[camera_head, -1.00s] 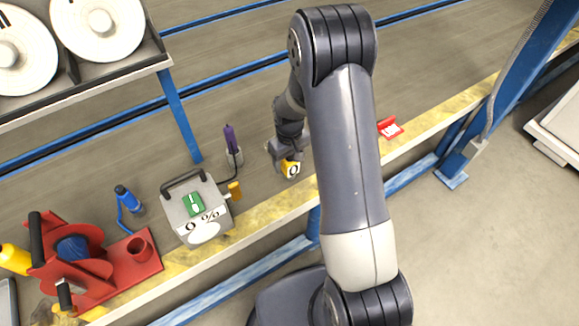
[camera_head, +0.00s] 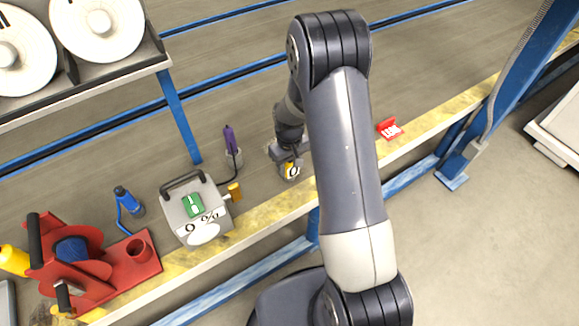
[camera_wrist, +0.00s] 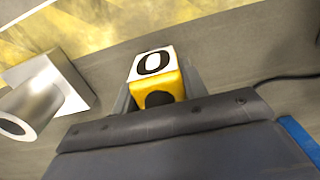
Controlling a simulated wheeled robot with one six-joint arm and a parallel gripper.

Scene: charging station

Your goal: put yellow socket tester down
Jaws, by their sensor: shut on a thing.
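The yellow socket tester (camera_head: 291,171) is a small yellow block with a white face marked with a black 0. My gripper (camera_head: 287,158) is shut on it, over the bench left of my arm in the head view. In the wrist view the tester (camera_wrist: 156,80) sits between the fingers (camera_wrist: 158,96), its dark round spot towards me. The fingers are mostly hidden behind the gripper body. I cannot tell whether the tester touches the bench (camera_head: 262,196).
A grey charger box (camera_head: 195,210) with a cable and a purple-handled tool (camera_head: 230,140) stand to the left. A red card (camera_head: 389,129) lies to the right. A metal cylinder on a plate (camera_wrist: 45,92) is beside the tester in the wrist view.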

